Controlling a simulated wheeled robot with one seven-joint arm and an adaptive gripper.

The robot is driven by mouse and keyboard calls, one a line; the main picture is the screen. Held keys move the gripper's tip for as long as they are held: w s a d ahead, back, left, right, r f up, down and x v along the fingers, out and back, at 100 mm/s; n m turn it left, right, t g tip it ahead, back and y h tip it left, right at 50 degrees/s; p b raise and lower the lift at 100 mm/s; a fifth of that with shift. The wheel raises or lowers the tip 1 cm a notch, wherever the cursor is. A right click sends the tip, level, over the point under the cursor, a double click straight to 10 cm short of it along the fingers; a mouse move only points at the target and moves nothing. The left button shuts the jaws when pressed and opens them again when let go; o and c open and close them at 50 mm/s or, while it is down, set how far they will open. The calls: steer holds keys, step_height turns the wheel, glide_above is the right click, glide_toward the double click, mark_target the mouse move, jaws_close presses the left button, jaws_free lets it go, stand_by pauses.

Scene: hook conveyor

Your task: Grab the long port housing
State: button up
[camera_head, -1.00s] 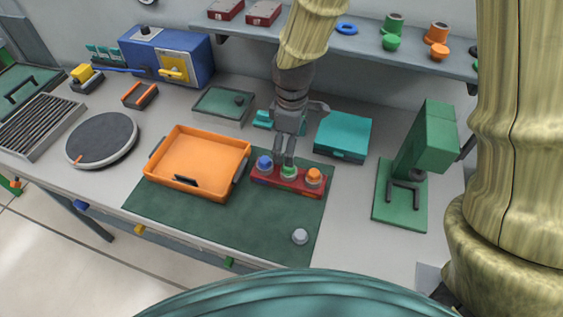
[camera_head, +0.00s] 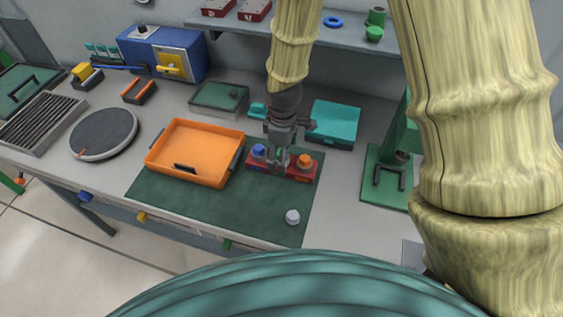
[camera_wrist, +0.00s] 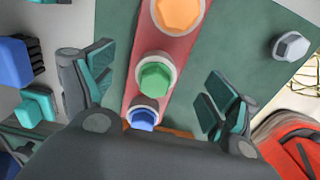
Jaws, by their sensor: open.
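A long red block (camera_head: 252,167) holds a blue, a green and an orange hexagonal-topped part in a row, at the back right of the green mat. Nothing is labelled, so I cannot tell for sure which of these is the long port housing. My gripper (camera_head: 278,158) is open above the middle of the block. In the wrist view the green part (camera_wrist: 153,80) lies between my two spread fingers, without visible contact. The orange part (camera_wrist: 178,12) is at the top and the blue part (camera_wrist: 142,119) is half hidden by my gripper body.
An orange tray (camera_head: 163,172) stands left of the block on the green mat (camera_head: 240,215). A small grey hexagonal part (camera_head: 292,216) sits at the mat's front right. A teal box (camera_head: 335,120) stands behind, and a green stand (camera_head: 375,185) is to the right.

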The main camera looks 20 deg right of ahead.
steer(key=shift+w+f+p, duration=0.15)
steer(key=shift+w+f, duration=0.05)
steer(key=shift+f, duration=0.35)
steer(key=shift+w+f+p, duration=0.15)
steer(key=shift+w+f, duration=0.05)
steer(key=shift+f, duration=0.35)
steer(key=shift+w+f, duration=0.1)
steer(key=shift+f, duration=0.25)
steer(key=shift+s+f, duration=0.25)
steer(key=shift+s, duration=0.05)
steer(key=shift+f, duration=0.1)
steer(key=shift+w, duration=0.15)
steer(key=c, duration=1.9)
jaws_close()
steer(key=shift+w+a+r, duration=0.1)
steer(key=shift+w+r, duration=0.05)
steer(key=shift+r, duration=0.1)
